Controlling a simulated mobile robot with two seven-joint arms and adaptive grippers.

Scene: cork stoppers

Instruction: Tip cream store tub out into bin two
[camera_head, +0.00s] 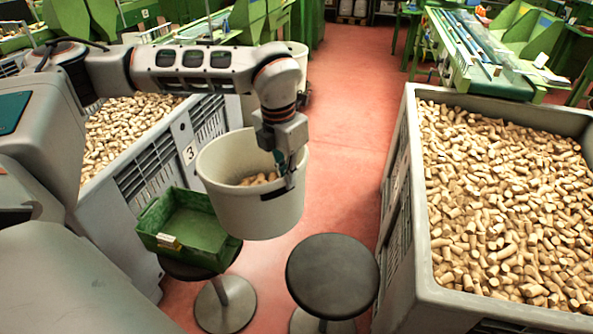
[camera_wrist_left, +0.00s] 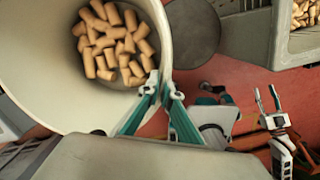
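The cream tub (camera_head: 250,211) hangs upright or nearly so in the gap between the two big cork bins, with a small heap of corks (camera_head: 259,179) in its bottom. My left gripper (camera_head: 287,176) is shut on its rim at the right side. In the left wrist view, the tub wall (camera_wrist_left: 166,32) runs between the left fingers (camera_wrist_left: 164,92), and the corks (camera_wrist_left: 112,42) lie loose inside. My right gripper (camera_wrist_left: 267,95) shows in the left wrist view, its fingers apart and empty. A large grey bin (camera_head: 421,220) full of corks stands at right; I see no number on it.
The left grey bin (camera_head: 147,177), marked 3, holds corks. A green crate (camera_head: 196,228) sits on a stool close to the tub. A dark round stool (camera_head: 332,276) stands in front. Red floor (camera_head: 345,130) is clear behind the tub. A conveyor (camera_head: 470,50) is at back right.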

